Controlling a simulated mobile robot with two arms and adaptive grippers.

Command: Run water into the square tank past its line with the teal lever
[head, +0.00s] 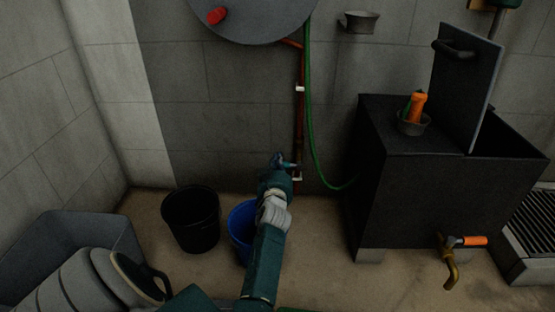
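My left gripper (279,160) reaches toward the lower end of a red-brown pipe on the back wall. It is small and dark here, and I cannot tell whether its fingers are apart or touch anything. No teal lever can be clearly made out; the gripper and arm cover part of the pipe's lower end. A black square-sided tank (450,205) stands at the right with its lid (470,90) raised. Its inside, any water and any line are hidden. A brass tap (449,262) with an orange lever (474,241) sits low on its front. My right gripper is not in view.
A black bucket (191,222) and a blue bucket (239,225) stand on the floor. A green hose (312,130) hangs beside the pipe. A grey-blue tub (75,232) and a ribbed grey object (85,283) are at lower left. A floor grate (535,220) lies at far right.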

